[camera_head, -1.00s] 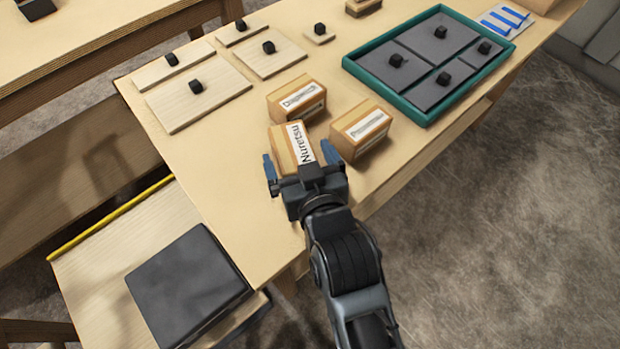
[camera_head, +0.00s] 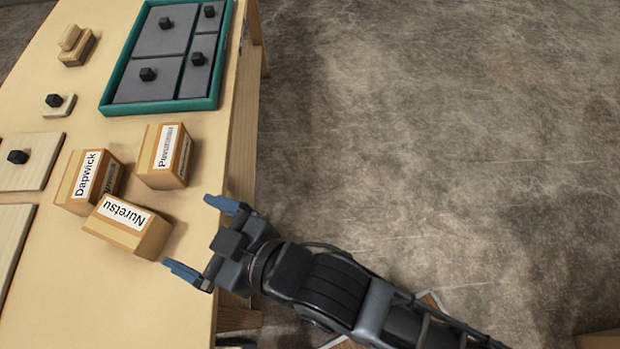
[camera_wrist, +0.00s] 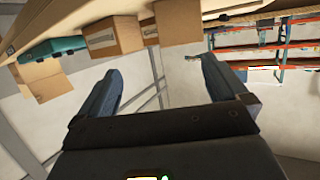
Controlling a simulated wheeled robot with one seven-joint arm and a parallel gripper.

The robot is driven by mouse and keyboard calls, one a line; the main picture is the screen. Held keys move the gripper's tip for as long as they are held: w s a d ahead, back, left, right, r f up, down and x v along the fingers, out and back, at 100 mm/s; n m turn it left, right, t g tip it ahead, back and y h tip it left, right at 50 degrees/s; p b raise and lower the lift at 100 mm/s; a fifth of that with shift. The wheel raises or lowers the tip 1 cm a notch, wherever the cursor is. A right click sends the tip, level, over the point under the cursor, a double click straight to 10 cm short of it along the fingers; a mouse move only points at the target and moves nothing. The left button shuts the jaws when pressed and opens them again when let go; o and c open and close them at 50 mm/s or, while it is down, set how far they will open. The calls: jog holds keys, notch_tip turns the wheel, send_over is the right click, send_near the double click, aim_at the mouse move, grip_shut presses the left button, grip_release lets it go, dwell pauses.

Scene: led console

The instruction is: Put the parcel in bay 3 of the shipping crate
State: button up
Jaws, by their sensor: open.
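Three cardboard parcels stand close together on the table in the head view. One is labelled Nuretsu (camera_head: 128,228), one Dapwick (camera_head: 88,180), and the third parcel (camera_head: 165,156) has a label too small to read surely. A teal-rimmed tray (camera_head: 223,60) with several grey knobbed lids lies farther up; I cannot tell whether it is the shipping crate, and no bay numbers show. My gripper (camera_head: 187,230) is open and empty at the table's right edge, facing the Nuretsu parcel with a gap. In the wrist view a parcel (camera_wrist: 180,22) shows beyond the fingers.
Pale panels with black knobs, such as this one (camera_head: 35,160), lie on the table's left. A small knobbed piece (camera_head: 62,110) and a wooden block (camera_head: 76,48) lie left of the tray. Open floor (camera_head: 430,120) is to the right. Shelving (camera_wrist: 265,40) shows in the wrist view.

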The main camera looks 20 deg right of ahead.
jog(key=s+d+m+t+h, duration=0.15)
jog(key=s+d, duration=0.35)
jog(key=d, duration=0.5)
jog(key=s+d+m+t+h, duration=0.1)
jog(key=s+d+m+h, duration=0.3)
jog(key=d, duration=0.5)
jog(key=s+d+r+m+h, duration=0.1)
jog(key=s+d+r+h, duration=0.1)
jog(key=s, duration=0.4)
jog(key=s+d+r+m+t+h, duration=0.1)
jog(key=s+d+r+h, duration=0.1)
jog(key=s+d+r, duration=0.3)
jog(key=shift+s+d, duration=1.1)
jog(key=shift+d, duration=0.05)
jog(key=shift+m, duration=0.25)
jog(key=shift+c, duration=0.2)
